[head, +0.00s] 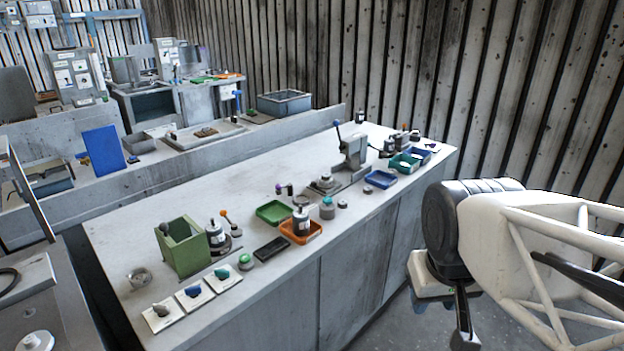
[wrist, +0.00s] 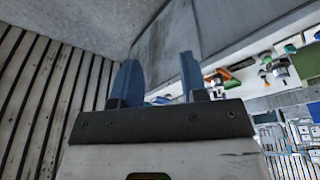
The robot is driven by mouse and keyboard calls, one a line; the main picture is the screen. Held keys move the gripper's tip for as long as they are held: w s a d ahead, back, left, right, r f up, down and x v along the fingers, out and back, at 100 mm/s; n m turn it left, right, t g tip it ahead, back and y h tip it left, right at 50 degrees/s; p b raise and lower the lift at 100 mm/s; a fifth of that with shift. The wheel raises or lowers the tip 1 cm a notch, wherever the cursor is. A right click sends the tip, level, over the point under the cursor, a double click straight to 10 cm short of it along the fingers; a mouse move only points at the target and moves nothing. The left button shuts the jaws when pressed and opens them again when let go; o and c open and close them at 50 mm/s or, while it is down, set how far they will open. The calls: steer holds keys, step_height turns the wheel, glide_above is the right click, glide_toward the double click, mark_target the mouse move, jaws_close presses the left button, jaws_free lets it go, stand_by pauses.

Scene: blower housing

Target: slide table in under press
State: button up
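The press (head: 353,150) stands toward the far end of the grey bench, a grey column with a blue-tipped lever at its upper left. What looks like its slide table (head: 324,184), a low plate with a round grey part on it, sits left of the column and appears to be out from under the press head. The small details there are hard to make out. My gripper (wrist: 157,78) shows two blue fingers standing apart, with nothing between them. In the head view my arm is right of the bench, well away from the press.
On the bench stand a green bin (head: 183,247), a green tray (head: 274,212), an orange tray (head: 301,231) with a dark-topped bottle in it, and a blue tray (head: 380,179). A grey round part (head: 327,208) is near the slide table. A ribbed wall rises behind.

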steer(key=w+n, duration=0.1)
steer(key=w, duration=0.1)
steer(key=w+r+n, duration=0.1)
steer(key=w, duration=0.2)
steer(key=shift+w+r+h, duration=0.2)
steer(key=shift+w+h, duration=0.1)
steer(key=shift+h, duration=0.1)
jaws_close()
steer(key=w+a+n+t+h, duration=0.1)
steer(key=w+a+n, duration=0.35)
steer(key=w, duration=0.85)
steer(key=w+a+n+h, duration=0.1)
steer(key=w+n+h, duration=0.1)
steer(key=w+n, duration=0.75)
steer(key=w+a+f+n+t, duration=0.1)
steer(key=w+a+f+n, duration=0.3)
steer(key=w, duration=0.6)
steer(key=w+a+f+n+t, duration=0.1)
steer(key=w+a+f+n, duration=0.3)
steer(key=w+a, duration=0.5)
steer(key=w+a+f+n+t+h, duration=0.1)
steer(key=w+a+f+n, duration=0.3)
steer(key=w, duration=0.8)
steer(key=a+f+t, duration=0.1)
steer(key=a, duration=0.1)
steer(key=shift+a+n, duration=0.3)
steer(key=shift+a, duration=0.1)
steer(key=shift+f, duration=0.1)
